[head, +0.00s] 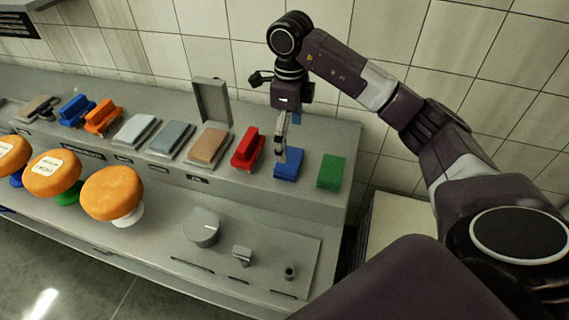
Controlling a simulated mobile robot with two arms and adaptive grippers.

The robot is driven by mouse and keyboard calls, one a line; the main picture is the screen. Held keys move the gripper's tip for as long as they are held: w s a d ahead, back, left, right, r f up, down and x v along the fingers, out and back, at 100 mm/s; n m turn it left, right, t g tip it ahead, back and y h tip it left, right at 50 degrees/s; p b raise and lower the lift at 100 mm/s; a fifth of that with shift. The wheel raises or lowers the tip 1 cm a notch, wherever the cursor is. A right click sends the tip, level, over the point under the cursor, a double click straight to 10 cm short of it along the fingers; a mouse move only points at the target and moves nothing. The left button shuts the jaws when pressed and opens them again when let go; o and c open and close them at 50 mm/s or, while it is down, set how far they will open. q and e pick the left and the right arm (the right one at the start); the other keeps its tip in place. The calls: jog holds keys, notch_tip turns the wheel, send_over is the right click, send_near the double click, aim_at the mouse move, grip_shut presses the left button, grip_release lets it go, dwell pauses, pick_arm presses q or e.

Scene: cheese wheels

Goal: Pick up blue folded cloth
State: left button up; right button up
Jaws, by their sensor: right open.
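The blue folded cloth (288,168) lies flat on the upper shelf of the grey counter, toward its right end. A green folded cloth (331,171) lies to its right. My right gripper (284,146) reaches down from above, with its fingers over the blue cloth's back left part and hiding some of it. The gripper is open with nothing held. I cannot tell whether the fingers touch the cloth. My left gripper is out of view.
A red brush-like block (248,148) stands close left of the blue cloth. Grey and brown pads (211,145) sit farther left, with an upright grey panel (212,101) behind. Orange cheese wheels (112,193) stand on the lower front level. A tiled wall (238,52) is behind.

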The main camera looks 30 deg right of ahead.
aim_at(289, 159)
notch_tip(289, 159, down, 2)
jog(key=shift+w+f+p, duration=0.1)
jog(key=shift+w+p, duration=0.05)
jog(key=shift+p, duration=0.3)
jog(key=shift+s+f+p, duration=0.25)
jog(key=shift+f+p, duration=0.3)
jog(key=shift+p, duration=0.05)
notch_tip(289, 159, down, 3)
jog(key=shift+s+f+p, duration=0.15)
jog(key=shift+p, duration=0.8)
jog(key=shift+f, duration=0.55)
jog(key=c, duration=1.2)
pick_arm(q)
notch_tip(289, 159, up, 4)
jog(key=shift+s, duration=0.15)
pick_arm(e)
jog(key=shift+o, duration=0.2)
jog(key=shift+r, duration=0.15)
